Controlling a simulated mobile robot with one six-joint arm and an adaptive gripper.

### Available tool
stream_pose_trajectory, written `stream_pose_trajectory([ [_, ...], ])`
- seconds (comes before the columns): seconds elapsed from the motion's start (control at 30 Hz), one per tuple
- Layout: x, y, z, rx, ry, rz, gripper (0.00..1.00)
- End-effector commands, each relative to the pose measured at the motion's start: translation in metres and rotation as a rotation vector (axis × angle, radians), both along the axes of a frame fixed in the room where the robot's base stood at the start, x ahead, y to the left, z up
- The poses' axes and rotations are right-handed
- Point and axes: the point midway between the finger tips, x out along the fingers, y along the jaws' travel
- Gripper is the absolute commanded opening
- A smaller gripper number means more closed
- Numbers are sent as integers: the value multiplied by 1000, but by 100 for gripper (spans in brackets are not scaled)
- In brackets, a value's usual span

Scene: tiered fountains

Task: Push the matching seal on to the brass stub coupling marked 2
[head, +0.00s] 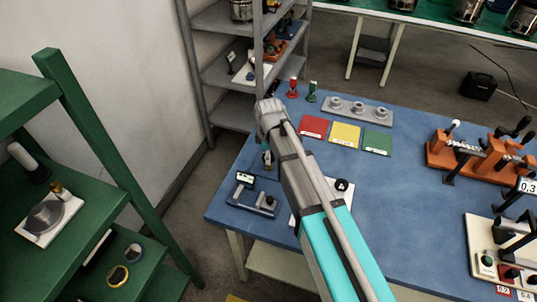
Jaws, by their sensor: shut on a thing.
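My arm reaches up across the middle of the head view and hides part of the bench behind it. My gripper does not show clearly; a small teal and dark part beside the arm cannot be told apart from the bench tools. I cannot make out a brass stub coupling marked 2. A grey plate (357,109) with three round pale stubs lies at the back of the blue bench, its marks unreadable. No seal can be identified for sure. A brass-coloured ring (118,276) lies on the green shelf at lower left.
The blue bench (390,185) has open room in its middle. Red (313,127), yellow (345,134) and green (377,142) squares lie before the plate. An orange fixture (440,152) stands right. A dark device (251,196) lies near the left edge. A grey rack (225,75) stands behind.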

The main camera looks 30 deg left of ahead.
Motion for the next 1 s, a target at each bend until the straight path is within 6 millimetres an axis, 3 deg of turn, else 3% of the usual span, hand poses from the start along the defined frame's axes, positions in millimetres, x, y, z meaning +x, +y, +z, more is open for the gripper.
stream_pose_trajectory([
  [0.27, 0, 0, -6, 0, 0, 0, 38],
  [0.3, 0, 0, -5, 0, 0, 0, 69],
  [0.47, 0, 0, -5, 0, 0, 0, 99],
  [1.0, 0, 0, -3, 0, 0, 0, 100],
])
